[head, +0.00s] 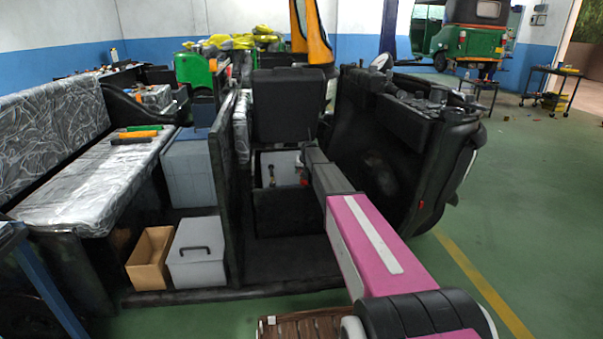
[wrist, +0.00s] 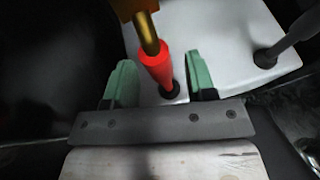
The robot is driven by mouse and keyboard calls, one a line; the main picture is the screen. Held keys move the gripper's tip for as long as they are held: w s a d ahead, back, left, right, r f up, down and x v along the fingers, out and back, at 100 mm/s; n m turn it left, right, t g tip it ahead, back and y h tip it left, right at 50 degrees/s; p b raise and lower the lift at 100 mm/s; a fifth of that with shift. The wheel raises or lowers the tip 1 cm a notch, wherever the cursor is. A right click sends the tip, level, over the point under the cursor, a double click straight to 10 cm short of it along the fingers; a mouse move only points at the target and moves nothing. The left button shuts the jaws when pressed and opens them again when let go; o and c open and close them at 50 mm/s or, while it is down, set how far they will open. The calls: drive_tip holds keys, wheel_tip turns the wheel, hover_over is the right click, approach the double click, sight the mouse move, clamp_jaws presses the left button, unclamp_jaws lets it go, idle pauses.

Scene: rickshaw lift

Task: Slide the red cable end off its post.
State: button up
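The red cable end (wrist: 153,62) is an upright-looking red sleeve in the wrist view, with a gold, bent piece at its top. Its lower end is at a dark round base on a white battery box (wrist: 212,42). Whether it still sits on its post is hidden. My gripper (wrist: 159,62) has two green fingers standing apart, one on each side of the red sleeve. A gap shows on the right; the left finger is closer. In the head view a small red spot (head: 304,178) shows by the white box (head: 281,168), beneath my arm.
A grey cable end (wrist: 285,42) stands on the box to the right. The box sits in a black compartment under a raised black seat (head: 290,105). A black partition (head: 226,190) stands to its left and the dark vehicle front (head: 385,150) to its right.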

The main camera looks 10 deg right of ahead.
drive_tip(key=v, duration=1)
drive_tip(key=shift+r, duration=0.35)
drive_tip(key=shift+s, duration=0.15)
